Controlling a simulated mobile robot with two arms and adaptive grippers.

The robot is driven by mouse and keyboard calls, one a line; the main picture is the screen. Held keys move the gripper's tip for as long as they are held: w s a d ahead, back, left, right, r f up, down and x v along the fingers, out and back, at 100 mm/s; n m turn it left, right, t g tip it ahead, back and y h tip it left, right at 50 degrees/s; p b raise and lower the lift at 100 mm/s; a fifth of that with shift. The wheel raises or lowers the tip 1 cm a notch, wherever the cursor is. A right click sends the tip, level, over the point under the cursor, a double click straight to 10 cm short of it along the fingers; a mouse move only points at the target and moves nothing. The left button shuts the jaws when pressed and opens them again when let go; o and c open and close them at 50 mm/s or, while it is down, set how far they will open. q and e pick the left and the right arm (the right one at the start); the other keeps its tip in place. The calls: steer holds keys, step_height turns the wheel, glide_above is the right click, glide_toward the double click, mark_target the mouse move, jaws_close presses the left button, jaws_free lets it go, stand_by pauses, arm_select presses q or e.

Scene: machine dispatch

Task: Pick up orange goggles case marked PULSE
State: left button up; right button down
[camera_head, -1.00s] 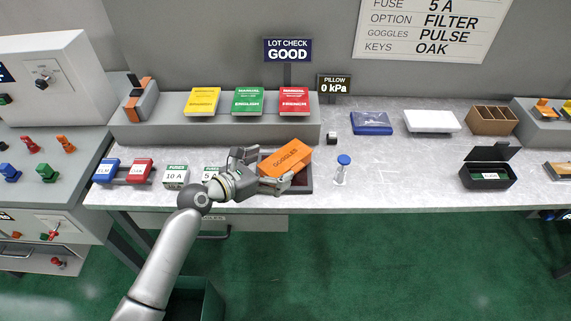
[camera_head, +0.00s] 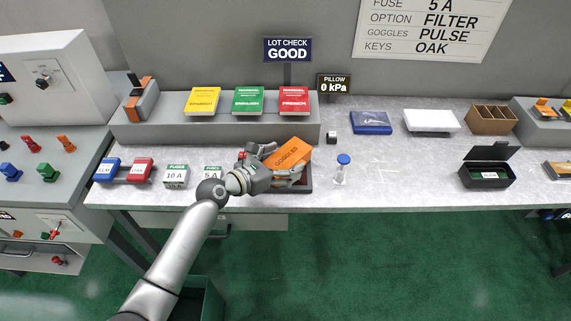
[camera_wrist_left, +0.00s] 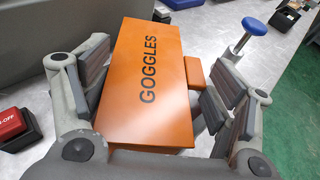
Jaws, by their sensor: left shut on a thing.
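The orange goggles case (camera_head: 289,152) is a box with GOGGLES in black on its top face; no PULSE mark is readable. It sits tilted at the dark tray (camera_head: 303,187) on the bench. My left gripper (camera_head: 272,170) is shut on the case, with a finger on either side of it. In the left wrist view the case (camera_wrist_left: 148,80) lies between the two fingers of the gripper (camera_wrist_left: 155,110). A smaller orange block (camera_wrist_left: 195,73) shows beside it there. My right gripper is not in view.
A blue-capped bottle (camera_head: 341,170) stands just right of the tray. Fuse boxes (camera_head: 176,175) stand to the left. Yellow, green and red manuals (camera_head: 248,101) lie on the raised shelf behind. The bench between the bottle and the black box (camera_head: 487,176) is clear.

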arm_select(q)
steer(key=c, duration=0.3)
steer(key=shift+r, duration=0.1)
